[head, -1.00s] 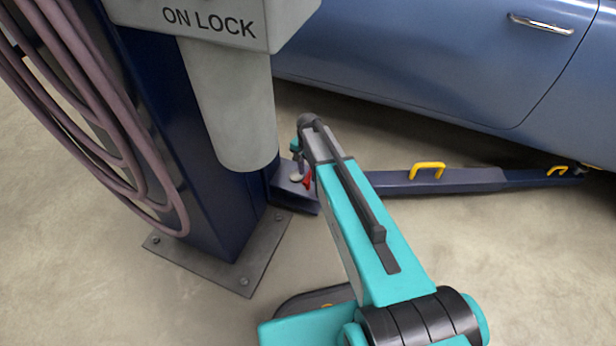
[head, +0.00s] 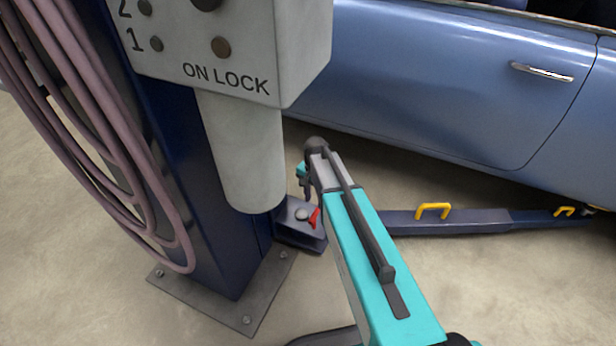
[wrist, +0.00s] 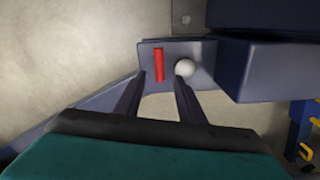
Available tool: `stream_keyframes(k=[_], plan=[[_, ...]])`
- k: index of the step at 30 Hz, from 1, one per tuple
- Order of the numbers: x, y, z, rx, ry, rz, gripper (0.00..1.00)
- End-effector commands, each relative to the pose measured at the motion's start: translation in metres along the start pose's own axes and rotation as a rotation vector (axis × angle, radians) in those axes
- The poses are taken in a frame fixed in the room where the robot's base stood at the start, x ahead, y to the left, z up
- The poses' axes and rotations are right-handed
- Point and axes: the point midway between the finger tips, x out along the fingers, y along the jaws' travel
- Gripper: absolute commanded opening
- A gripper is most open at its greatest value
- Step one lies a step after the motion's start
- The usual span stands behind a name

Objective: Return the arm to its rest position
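My arm (head: 375,265), teal with a dark bar along it, reaches forward and up from the bottom of the head view. My gripper (head: 304,190) hangs at its far end, small and partly hidden behind the arm link. In the wrist view my gripper (wrist: 162,80) has its two dark fingers apart, with nothing held between them. Beyond the fingertips are a red lever (wrist: 159,65) and a pale round knob (wrist: 183,68) on a dark blue bracket. The red lever also shows in the head view (head: 314,218), just below the gripper. I cannot tell the exact gap.
A dark blue lift post (head: 215,255) with a grey ON LOCK control box (head: 225,50) stands left of my arm. Hoses (head: 110,150) hang on it. A blue car (head: 440,80) is behind. A lift arm with yellow handles (head: 433,210) crosses right. Floor is open at lower right.

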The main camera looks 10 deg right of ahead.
Motion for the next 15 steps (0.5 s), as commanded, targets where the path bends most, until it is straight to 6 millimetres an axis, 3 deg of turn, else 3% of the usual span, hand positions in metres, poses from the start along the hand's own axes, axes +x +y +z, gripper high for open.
stream_keyframes(k=[10,15], plan=[[-0.008,0.001,0.001,-0.001,-0.002,0.002,0.36],[-0.009,0.01,0.011,-0.002,-0.024,0.025,0.36]])
